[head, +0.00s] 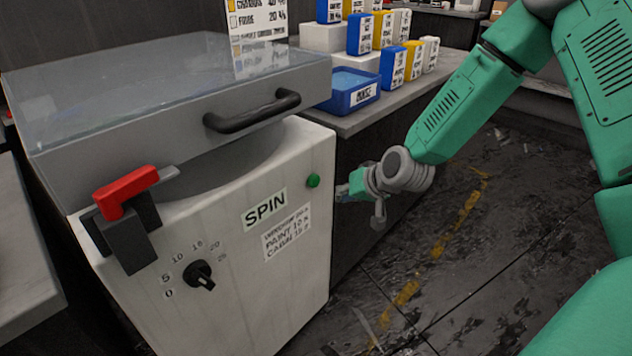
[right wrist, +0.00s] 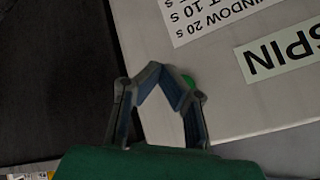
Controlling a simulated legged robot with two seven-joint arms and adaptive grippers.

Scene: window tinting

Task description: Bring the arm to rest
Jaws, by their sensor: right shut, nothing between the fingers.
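My right gripper (head: 352,189) is low beside the right edge of the white spin machine (head: 300,240), just right of the green button (head: 313,180). In the right wrist view the fingertips of my right gripper (right wrist: 161,72) come together, with nothing held. The green button (right wrist: 188,81) shows there partly behind a finger, close to the fingertips. I cannot tell whether the gripper touches the machine. My right arm (head: 445,110) reaches in from the upper right, bent at the elbow. My left gripper is not in view.
The machine has a clear lid (head: 150,85) with a dark handle (head: 252,112), a red latch (head: 127,192) and a black dial (head: 199,274). A counter (head: 400,102) behind holds a blue tray (head: 352,92) and several coloured boxes. The floor (head: 460,260) to the right is free.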

